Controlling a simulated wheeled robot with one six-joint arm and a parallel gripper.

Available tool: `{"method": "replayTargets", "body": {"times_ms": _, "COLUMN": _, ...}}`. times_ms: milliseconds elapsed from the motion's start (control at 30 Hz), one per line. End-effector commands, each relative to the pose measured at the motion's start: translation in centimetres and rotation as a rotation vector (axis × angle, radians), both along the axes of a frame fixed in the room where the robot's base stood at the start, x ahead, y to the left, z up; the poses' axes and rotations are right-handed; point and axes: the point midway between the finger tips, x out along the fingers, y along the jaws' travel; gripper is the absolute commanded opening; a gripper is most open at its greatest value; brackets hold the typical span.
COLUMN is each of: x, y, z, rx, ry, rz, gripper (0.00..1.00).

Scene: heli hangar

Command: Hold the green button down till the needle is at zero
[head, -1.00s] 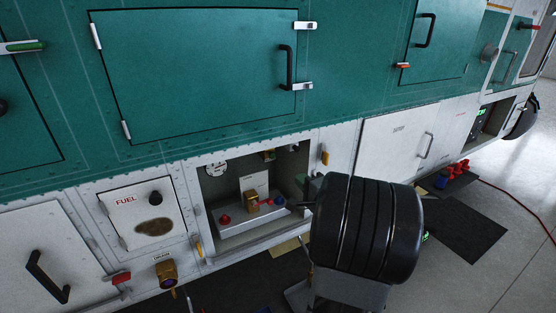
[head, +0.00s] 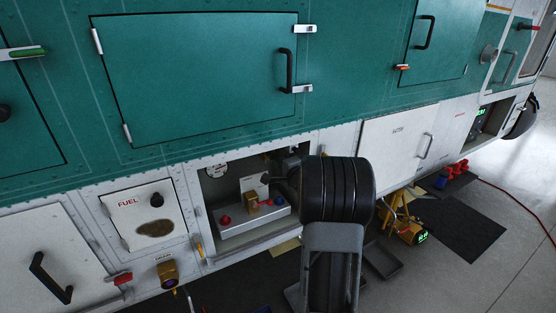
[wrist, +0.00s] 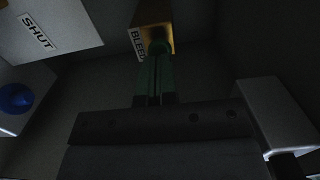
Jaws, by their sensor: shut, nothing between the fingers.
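In the wrist view my gripper (wrist: 154,80) is shut and empty. Its fingertips point at the green button (wrist: 158,46) on a brass block (wrist: 152,14) labelled BLEED. The tips overlap the button's lower edge in the picture; I cannot tell whether they touch it or whether it is pressed in. In the head view my gripper reaches into the open bay (head: 207,228), and my arm hides the button. A round white gauge (head: 216,170) is at the bay's upper left. Its needle is too small to read.
Inside the bay are a red knob (head: 225,220), a brass valve (head: 251,200) with a red lever, and a blue knob (head: 279,200), also in the wrist view (wrist: 15,97). A white plate marked SHUT (wrist: 48,28) is at upper left there. A yellow device (head: 408,232) stands on the floor right of my arm.

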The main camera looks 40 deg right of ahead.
Motion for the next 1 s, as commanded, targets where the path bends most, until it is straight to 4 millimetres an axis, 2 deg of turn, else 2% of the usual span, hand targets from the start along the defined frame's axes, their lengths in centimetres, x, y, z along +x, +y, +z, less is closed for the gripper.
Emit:
{"method": "replayTargets", "body": {"times_ms": 200, "x": 0.9, "y": 0.0, "z": 0.0, "rx": 0.0, "ry": 0.0, "rz": 0.0, "gripper": 0.0}}
{"method": "replayTargets", "body": {"times_ms": 567, "x": 1.0, "y": -0.1, "z": 0.0, "rx": 0.0, "ry": 0.0, "rz": 0.0, "gripper": 0.0}}
{"method": "replayTargets", "body": {"times_ms": 800, "x": 3.4, "y": -0.3, "z": 0.2, "rx": 0.0, "ry": -0.001, "rz": 0.001, "gripper": 0.0}}
{"method": "replayTargets", "body": {"times_ms": 1000, "x": 3.5, "y": -0.2, "z": 0.3, "rx": -0.002, "ry": -0.006, "rz": 0.004, "gripper": 0.0}}
